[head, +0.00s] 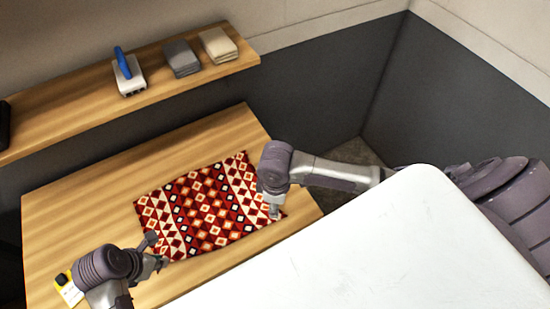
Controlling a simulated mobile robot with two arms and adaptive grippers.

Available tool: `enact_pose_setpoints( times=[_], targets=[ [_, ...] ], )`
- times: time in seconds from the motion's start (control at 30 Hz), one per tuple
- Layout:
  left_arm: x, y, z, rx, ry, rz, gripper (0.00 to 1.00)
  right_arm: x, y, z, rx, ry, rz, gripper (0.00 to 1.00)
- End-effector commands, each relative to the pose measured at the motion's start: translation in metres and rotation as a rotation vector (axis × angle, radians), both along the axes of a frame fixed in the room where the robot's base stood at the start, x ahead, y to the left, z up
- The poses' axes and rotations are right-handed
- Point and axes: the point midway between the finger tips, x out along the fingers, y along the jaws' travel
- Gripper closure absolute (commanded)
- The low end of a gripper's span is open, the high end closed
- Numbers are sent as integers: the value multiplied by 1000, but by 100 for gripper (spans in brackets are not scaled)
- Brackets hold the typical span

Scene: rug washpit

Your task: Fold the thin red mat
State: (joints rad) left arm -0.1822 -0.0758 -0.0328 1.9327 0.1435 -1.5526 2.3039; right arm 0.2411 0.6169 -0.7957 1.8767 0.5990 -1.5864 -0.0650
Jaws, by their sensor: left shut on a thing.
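The thin red mat (205,207) lies spread out on the wooden table, with a pattern of red, cream, orange and black diamonds. It looks flat, with no fold that I can see. My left gripper (156,252) is at the mat's near left corner and is shut on the mat's edge there. My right gripper (274,211) points down at the mat's near right corner. Its fingertips are small in the picture, and I cannot tell whether they are open or hold the edge. My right wrist hides part of the mat's right edge.
The wooden table (70,210) has bare room left of and behind the mat. A yellow and white item with a black top (68,287) sits at its near left.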

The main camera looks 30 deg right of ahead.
Motion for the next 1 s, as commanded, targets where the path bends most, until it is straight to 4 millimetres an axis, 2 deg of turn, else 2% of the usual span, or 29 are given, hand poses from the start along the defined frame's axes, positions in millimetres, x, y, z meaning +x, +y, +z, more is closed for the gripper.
enact_pose_setpoints(
  times=[0.2,0.4,0.83,1.0],
  targets=[
    [0,0,0,0,0,1,100,0,0,-30,-1,2,-1,53],
    [0,0,0,0,0,1,100,0,1,-45,1,0,1,53],
    [0,0,0,0,0,1,100,-1,0,-50,0,1,1,53],
    [0,0,0,0,0,1,100,-1,0,-50,-1,2,1,67]
  ],
)
